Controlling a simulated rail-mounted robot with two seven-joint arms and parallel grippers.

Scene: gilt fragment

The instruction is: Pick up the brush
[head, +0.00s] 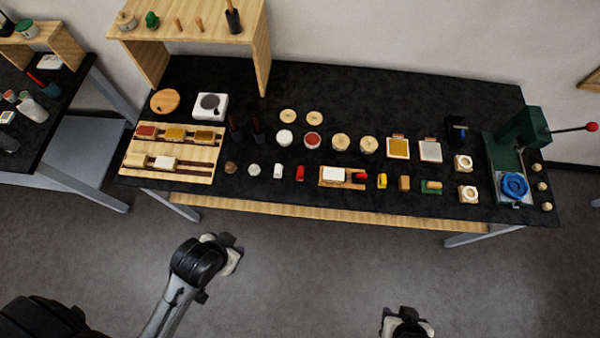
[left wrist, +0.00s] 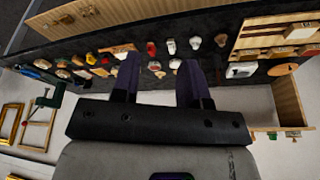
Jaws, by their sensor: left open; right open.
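I cannot tell for sure which thing is the brush. My left gripper (head: 230,254) is in front of the table, over the floor, apart from everything. In the left wrist view its two dark fingers (left wrist: 160,68) are spread with nothing between them. My right gripper (head: 407,320) is low at the bottom edge, open, far from the table; no held thing shows.
The black table (head: 330,88) carries a wooden rack (head: 195,174) of coloured blocks, several small jars and blocks, and a green press (head: 520,135) with a red-knobbed lever at right. A wooden shelf (head: 260,45) stands at the back left. The floor in front is clear.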

